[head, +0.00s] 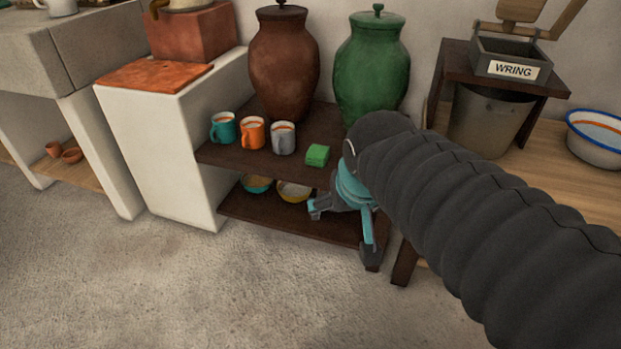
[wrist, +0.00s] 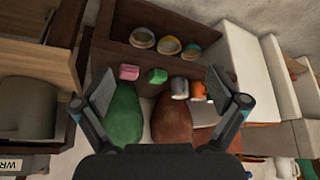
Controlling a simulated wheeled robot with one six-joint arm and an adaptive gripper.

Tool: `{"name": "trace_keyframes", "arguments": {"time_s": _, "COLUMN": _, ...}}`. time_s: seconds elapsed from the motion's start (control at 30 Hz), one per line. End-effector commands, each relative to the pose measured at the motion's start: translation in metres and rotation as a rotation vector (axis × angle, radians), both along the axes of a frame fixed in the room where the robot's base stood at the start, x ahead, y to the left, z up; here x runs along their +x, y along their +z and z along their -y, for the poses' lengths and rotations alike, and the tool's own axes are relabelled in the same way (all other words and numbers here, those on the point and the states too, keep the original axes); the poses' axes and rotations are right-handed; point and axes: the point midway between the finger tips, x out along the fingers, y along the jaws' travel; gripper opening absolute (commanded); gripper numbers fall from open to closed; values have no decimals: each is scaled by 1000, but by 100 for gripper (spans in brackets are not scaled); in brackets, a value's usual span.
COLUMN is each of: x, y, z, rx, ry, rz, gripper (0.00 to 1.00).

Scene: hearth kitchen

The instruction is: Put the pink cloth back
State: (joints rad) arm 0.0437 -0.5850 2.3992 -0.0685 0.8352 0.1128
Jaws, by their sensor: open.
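A small pink block-like thing, likely the folded pink cloth (wrist: 129,72), shows in the wrist view on the dark upper shelf, beside a green block (wrist: 157,76). In the head view the green block (head: 317,155) sits at the shelf's front edge; the pink thing does not show there, where my arm and gripper block the view. My gripper (head: 341,228) is open and empty in front of the dark shelf unit. In the wrist view my gripper's fingers (wrist: 162,80) are spread wide, with the pink and green things beyond them.
Teal, orange and grey mugs (head: 252,133) stand left of the green block. A brown jar (head: 283,65) and a green jar (head: 372,70) stand behind. Bowls (head: 294,191) sit on the lower shelf. A WRING box (head: 510,62) stands right. The floor in front is clear.

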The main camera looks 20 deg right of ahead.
Motion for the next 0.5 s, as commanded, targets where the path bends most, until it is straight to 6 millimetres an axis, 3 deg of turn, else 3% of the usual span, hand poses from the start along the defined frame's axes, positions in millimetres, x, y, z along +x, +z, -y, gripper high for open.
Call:
{"name": "trace_keyframes", "arguments": {"time_s": 0.1, "x": -31, "y": -6, "z": -12, "rx": 7, "ry": 67, "rz": 1, "gripper": 97}}
{"name": "trace_keyframes", "arguments": {"time_s": 0.2, "x": -46, "y": -10, "z": -20, "rx": 11, "ry": 105, "rz": -1, "gripper": 97}}
{"name": "trace_keyframes", "arguments": {"time_s": 0.5, "x": -55, "y": -14, "z": -24, "rx": 13, "ry": 128, "rz": -4, "gripper": 97}}
